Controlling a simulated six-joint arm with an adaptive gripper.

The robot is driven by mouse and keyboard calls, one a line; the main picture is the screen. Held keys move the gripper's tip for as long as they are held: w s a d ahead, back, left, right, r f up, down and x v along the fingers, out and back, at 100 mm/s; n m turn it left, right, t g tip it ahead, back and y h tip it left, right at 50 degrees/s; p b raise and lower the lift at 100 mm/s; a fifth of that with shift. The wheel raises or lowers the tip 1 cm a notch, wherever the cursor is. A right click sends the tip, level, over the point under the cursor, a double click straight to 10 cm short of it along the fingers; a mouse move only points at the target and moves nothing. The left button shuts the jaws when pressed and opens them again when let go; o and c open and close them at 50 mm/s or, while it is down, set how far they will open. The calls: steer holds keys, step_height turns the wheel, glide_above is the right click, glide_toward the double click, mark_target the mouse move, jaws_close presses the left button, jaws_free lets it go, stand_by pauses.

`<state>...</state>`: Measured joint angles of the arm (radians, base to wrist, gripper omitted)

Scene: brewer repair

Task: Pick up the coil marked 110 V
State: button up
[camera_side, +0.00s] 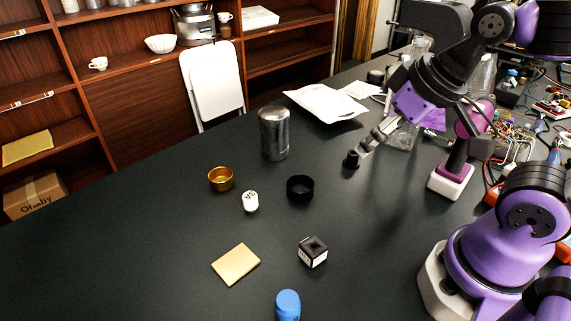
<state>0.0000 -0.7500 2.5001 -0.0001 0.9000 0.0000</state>
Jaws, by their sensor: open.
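A small black cube (313,252) with a white label and a hole in its top sits on the dark table at the front centre. It looks like a coil, but its marking is too small to read. My gripper (362,154) is above the table, behind and to the right of the cube, well apart from it. It is open, and I see nothing held in it. A small black piece (351,160) shows at its tip; I cannot tell if it is a fingertip or a separate part.
Near the cube are a black ring (300,189), a brass cup (221,179), a white lettered cylinder (251,202), a tan pad (236,264) and a blue-topped item (288,305). A metal canister (274,134) stands behind. A purple-and-white tool (452,175) and clutter fill the right.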

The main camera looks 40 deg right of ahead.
steer(key=m+g+y, duration=0.1)
steer(key=g+y, duration=0.1)
steer(key=g, duration=0.3)
glide_above(310, 241)
steer(key=w+d, duration=0.2)
steer(key=d, duration=0.2)
steer(key=f, duration=0.1)
steer(key=w+a+f+g+h, duration=0.1)
steer(key=w+a+f+g, duration=0.1)
steer(key=a+f+g, duration=0.4)
steer(key=shift+m+t, duration=0.3)
steer(key=shift+t, duration=0.2)
steer(key=s+f, duration=0.1)
steer(key=f, duration=0.2)
steer(key=s+d+f, duration=0.1)
steer(key=f, duration=0.2)
steer(key=s+d+f, duration=0.1)
steer(key=s+f, duration=0.1)
steer(key=f, duration=0.2)
steer(key=shift+r, duration=0.1)
jaws_close()
